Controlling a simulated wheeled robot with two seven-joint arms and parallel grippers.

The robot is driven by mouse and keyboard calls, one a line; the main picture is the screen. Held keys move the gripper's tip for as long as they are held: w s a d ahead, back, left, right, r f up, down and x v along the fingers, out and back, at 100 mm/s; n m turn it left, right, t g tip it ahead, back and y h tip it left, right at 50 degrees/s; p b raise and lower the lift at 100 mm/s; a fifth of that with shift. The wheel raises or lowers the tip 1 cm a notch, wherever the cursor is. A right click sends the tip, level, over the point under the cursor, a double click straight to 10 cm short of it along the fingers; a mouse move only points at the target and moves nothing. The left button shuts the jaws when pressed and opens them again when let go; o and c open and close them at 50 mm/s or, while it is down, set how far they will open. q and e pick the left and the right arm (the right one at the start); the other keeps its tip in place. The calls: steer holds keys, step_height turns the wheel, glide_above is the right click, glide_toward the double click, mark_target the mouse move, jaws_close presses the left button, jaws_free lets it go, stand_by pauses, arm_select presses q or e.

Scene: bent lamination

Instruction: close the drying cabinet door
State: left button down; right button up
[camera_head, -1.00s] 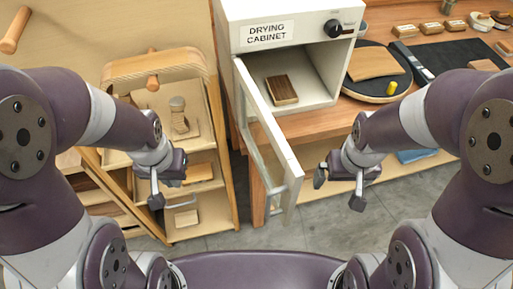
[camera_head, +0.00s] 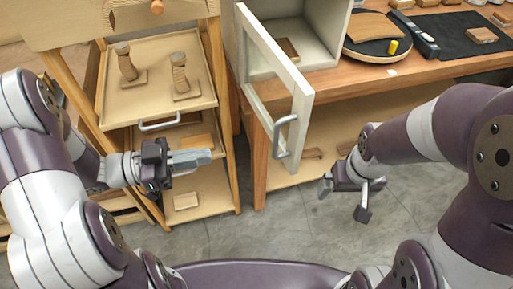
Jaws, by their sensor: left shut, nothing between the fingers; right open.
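The drying cabinet (camera_head: 322,30) is at the top centre, on the wooden bench. Its framed glass door (camera_head: 272,62) is swung open toward me, hinged on the left, with a grey bar handle (camera_head: 284,137) at its near edge. A dark wooden block (camera_head: 288,48) lies inside the cabinet. My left gripper (camera_head: 208,157) is shut and empty, left of the door handle and apart from it, pointing right. My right gripper (camera_head: 343,200) is open and empty, low and to the right of the door, touching nothing.
A wooden rack (camera_head: 150,112) with trays and turned wooden pieces stands on the left, close behind my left gripper. The bench (camera_head: 440,63) carries a round black turntable (camera_head: 376,48) right of the cabinet. Grey floor shows between my grippers.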

arm_select(q)
steer(key=p+x, duration=0.1)
steer(key=x, duration=1.1)
steer(key=shift+w+d, duration=0.1)
steer(key=shift+d, duration=0.05)
